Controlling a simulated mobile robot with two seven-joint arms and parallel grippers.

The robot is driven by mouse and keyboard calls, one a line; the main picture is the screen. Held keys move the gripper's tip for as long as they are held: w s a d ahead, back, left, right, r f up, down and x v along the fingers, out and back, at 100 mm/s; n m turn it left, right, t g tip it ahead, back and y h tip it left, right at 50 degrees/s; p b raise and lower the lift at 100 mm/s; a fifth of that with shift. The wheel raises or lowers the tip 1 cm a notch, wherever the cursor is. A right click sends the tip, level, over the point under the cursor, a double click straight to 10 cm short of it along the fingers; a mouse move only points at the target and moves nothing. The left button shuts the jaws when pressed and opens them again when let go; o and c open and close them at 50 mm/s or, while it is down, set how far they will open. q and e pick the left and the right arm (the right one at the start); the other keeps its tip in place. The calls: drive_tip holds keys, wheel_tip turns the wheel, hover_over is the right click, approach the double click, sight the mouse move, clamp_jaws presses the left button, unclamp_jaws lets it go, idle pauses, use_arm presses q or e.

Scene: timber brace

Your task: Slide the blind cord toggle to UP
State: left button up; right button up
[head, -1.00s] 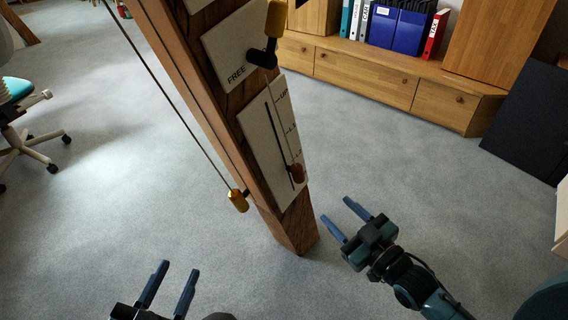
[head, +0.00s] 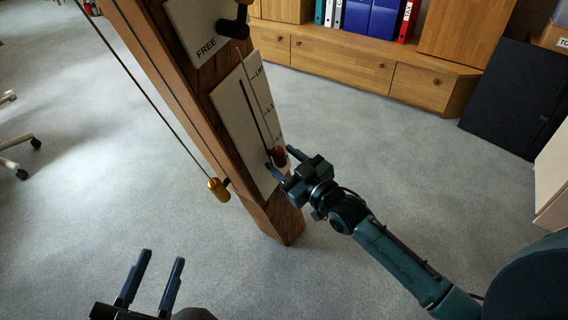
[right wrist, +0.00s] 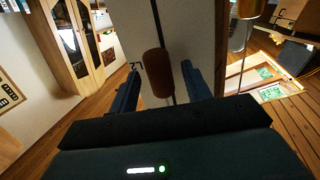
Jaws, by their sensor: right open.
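The brown cord toggle (head: 279,157) sits near the lower end of the slot on the white scale plate (head: 233,105), which is fixed to the timber post. The label at the plate's top end is partly readable as UP. My right gripper (head: 281,160) is open, with its fingers on either side of the toggle. In the right wrist view the toggle (right wrist: 156,72) stands between the two spread fingers, with gaps at both sides. My left gripper (head: 152,280) is open and empty at the lower left, away from the post.
A gold knob (head: 218,189) hangs on a cord at the post's left side. A white FREE plate (head: 203,28) with a black lever is above the scale plate. A wooden cabinet (head: 350,72) stands behind. Grey floor around the post is clear.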

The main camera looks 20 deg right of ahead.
drive_tip(key=shift+w, duration=0.15)
drive_tip(key=shift+c, duration=0.2)
clamp_jaws()
idle(0.3)
